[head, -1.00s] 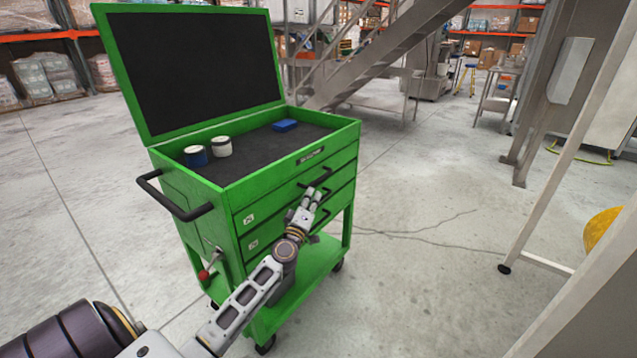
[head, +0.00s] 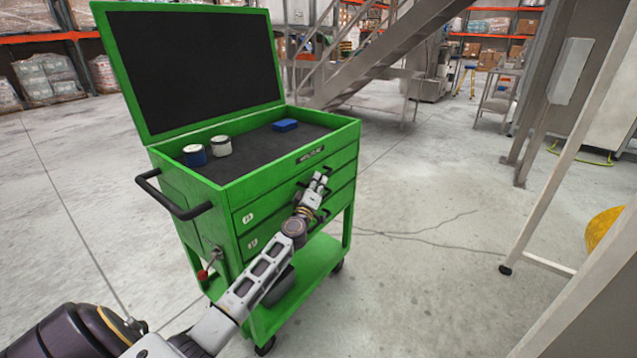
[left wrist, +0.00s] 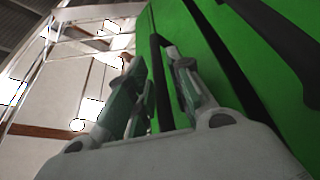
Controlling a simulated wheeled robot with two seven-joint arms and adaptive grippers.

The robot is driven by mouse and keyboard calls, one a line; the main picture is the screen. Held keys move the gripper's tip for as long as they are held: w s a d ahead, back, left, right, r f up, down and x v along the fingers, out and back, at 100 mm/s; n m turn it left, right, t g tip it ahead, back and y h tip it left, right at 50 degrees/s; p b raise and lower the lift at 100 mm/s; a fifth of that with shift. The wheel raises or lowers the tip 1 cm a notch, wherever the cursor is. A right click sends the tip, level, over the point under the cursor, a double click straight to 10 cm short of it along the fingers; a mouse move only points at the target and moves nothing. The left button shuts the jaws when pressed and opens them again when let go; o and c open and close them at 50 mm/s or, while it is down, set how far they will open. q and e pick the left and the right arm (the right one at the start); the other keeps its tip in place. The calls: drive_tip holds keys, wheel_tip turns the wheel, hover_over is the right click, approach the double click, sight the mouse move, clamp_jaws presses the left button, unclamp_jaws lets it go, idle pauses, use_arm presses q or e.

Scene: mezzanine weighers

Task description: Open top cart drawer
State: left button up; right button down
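The green cart (head: 170,165) stands with its lid raised. Its top drawer (head: 268,205) looks shut, flush with the front. The black top drawer handle (head: 301,184) is partly covered by my left gripper (head: 320,180), which is at the handle from the front. In the left wrist view the two fingers of the left gripper (left wrist: 148,80) are apart, and a dark bar, the handle (left wrist: 157,70), shows between them. I cannot tell whether the fingers touch it. The lower drawer (head: 270,232) also looks shut. My right gripper is not in view.
Two small round containers (head: 207,151) and a blue box (head: 285,125) sit on the cart top. A black side handle (head: 170,200) and a red-knobbed lever (head: 205,271) stick out on the cart's left.

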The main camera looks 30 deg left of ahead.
use_arm(q)
drive_tip(key=shift+w+a+r, duration=0.15)
drive_tip(key=shift+w, duration=0.4)
clamp_jaws()
